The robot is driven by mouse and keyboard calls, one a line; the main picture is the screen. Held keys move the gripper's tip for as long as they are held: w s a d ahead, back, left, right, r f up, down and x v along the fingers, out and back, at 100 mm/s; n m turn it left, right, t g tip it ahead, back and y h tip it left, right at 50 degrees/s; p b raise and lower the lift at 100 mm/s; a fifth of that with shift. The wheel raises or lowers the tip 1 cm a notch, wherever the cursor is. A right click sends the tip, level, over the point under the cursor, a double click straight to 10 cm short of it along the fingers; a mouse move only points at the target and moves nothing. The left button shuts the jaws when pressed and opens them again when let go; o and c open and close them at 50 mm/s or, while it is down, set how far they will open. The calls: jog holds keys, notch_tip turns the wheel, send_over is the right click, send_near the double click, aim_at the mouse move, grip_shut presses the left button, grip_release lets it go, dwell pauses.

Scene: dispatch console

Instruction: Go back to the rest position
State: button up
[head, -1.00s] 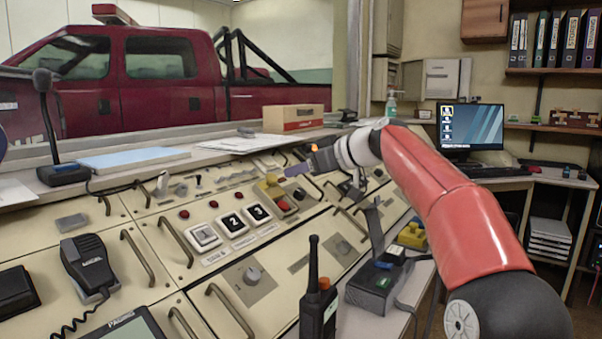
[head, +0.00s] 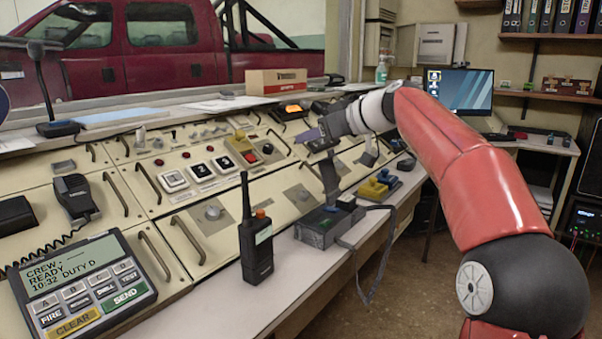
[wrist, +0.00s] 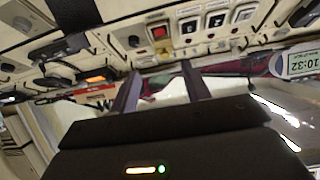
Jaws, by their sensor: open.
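My gripper (head: 312,138) hangs in the air above the right part of the sloped console (head: 225,215) in the head view. The red and white arm reaches to it from the right. In the wrist view my gripper's two dark fingers (wrist: 160,88) stand apart with nothing between them. In the head view the fingers are small and seen from the side.
Below my gripper stands a dark box with an upright stalk (head: 330,190). A walkie-talkie (head: 256,245) stands at the console's front edge. A yellow-topped device (head: 372,188) is right of the stalk. A monitor (head: 462,92) stands behind the arm. Open floor (head: 400,290) lies front right.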

jog(key=s+d+f+m+g+h, duration=0.1)
jog(key=s+d+f+m+h, duration=0.2)
jog(key=s+f, duration=0.6)
jog(key=s+d+f+m+g+h, duration=0.1)
jog(key=s+d+f+m+h, duration=0.2)
jog(key=s+f, duration=0.6)
jog(key=s+d+f+m+h, duration=0.4)
jog(key=s+f, duration=0.5)
jog(key=s, duration=1.1)
jog(key=shift+s+d+f+g, duration=0.2)
jog(key=shift+s+d+g, duration=0.15)
jog(key=shift+d, duration=0.45)
jog(key=shift+w, duration=0.1)
